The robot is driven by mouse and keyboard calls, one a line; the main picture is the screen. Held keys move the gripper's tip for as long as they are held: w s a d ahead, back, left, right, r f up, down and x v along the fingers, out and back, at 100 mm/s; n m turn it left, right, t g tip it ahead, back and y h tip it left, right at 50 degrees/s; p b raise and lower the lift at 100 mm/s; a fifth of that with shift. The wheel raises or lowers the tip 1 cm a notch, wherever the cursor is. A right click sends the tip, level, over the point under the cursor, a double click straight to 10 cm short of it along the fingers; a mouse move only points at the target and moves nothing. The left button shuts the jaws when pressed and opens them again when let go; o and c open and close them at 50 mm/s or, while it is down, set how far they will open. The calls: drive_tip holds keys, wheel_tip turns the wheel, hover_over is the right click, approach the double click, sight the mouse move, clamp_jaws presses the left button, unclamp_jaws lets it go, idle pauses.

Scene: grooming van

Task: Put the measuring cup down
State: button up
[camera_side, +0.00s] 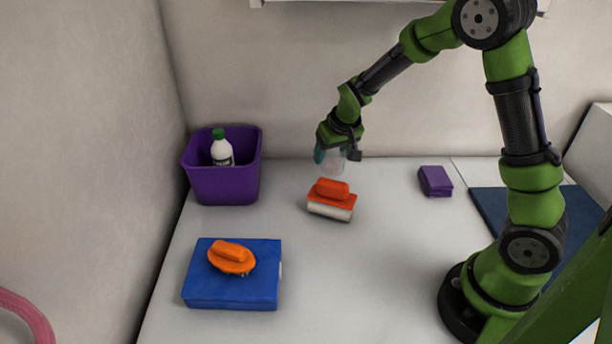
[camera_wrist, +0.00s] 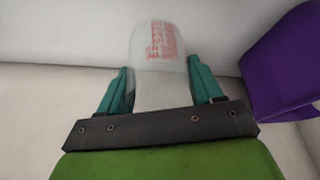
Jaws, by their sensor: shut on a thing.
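The measuring cup (camera_wrist: 158,50) is clear with red markings, and in the wrist view it sits between the two teal fingers of my gripper (camera_wrist: 160,85). My gripper is shut on it. In the side view the cup (camera_side: 333,162) shows faintly below my gripper (camera_side: 330,154), near the back of the white table (camera_side: 375,250). It appears to be held above the tabletop, behind the orange-handled brush; the exact gap under it is hard to tell.
An orange-handled brush (camera_side: 331,199) lies just in front of the cup. A purple bin (camera_side: 222,185) holding a white bottle (camera_side: 222,149) stands back left. A blue box (camera_side: 232,290) bears an orange brush (camera_side: 231,257). A purple block (camera_side: 435,181) lies right; between is clear table.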

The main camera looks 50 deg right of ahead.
drive_tip(key=shift+w+a+r, duration=0.1)
drive_tip(key=shift+w+a, duration=0.15)
drive_tip(key=shift+w, duration=0.3)
drive_tip(key=shift+w+a+r, duration=0.1)
drive_tip(key=shift+w+a, duration=0.15)
drive_tip(key=shift+w, duration=0.25)
drive_tip(key=shift+w+f, duration=0.15)
drive_tip(key=shift+f, duration=2.35)
drive_tip(key=shift+f, duration=0.1)
drive_tip(key=o, duration=1)
drive_tip(key=shift+o, duration=0.2)
drive_tip(key=shift+a, duration=0.1)
